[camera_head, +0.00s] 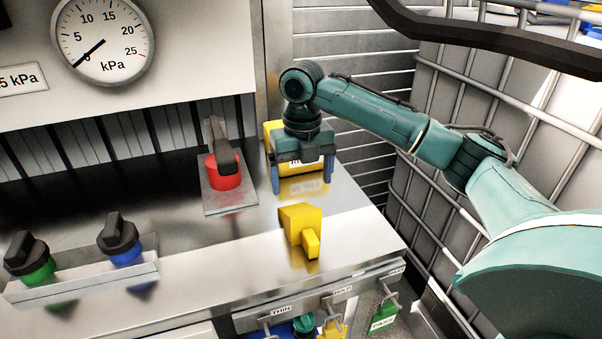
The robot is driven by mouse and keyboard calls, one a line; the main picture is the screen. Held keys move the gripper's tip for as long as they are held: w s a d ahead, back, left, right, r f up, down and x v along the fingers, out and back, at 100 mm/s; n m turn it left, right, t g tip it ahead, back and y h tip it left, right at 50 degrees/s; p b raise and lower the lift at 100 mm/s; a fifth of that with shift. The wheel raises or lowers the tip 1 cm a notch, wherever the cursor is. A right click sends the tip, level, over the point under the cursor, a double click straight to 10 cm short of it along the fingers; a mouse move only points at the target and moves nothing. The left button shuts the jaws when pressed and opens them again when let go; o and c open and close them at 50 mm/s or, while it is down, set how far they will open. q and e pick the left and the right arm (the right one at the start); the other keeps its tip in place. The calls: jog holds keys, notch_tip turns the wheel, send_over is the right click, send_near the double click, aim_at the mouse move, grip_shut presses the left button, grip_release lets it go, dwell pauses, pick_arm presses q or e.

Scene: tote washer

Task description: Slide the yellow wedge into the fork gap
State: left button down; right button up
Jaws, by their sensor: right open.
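The yellow wedge (302,226) sits on the steel bench top, near its front edge, with a small stub facing forward. My right gripper (303,188) points down just behind the wedge, apart from it. Its two blue fingers are spread and nothing shows between them. A yellow block (275,135) with a partly covered label stands behind the gripper, which hides much of it. I cannot make out the fork gap; it may be hidden by the gripper. My left gripper is not in view.
A red-based black-handled switch (225,172) stands left of the gripper. Green (34,270) and blue (125,252) knobs sit at front left. Hooks with coloured tags, including a green one (382,318), hang below the front edge. A caged tank (435,130) stands right. The bench middle is clear.

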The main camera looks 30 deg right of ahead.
aim_at(302, 222)
notch_tip(302, 222, down, 13)
dwell(0.5)
jog(key=shift+c, duration=0.3)
jog(key=shift+p, duration=0.3)
jog(key=c, duration=1.2)
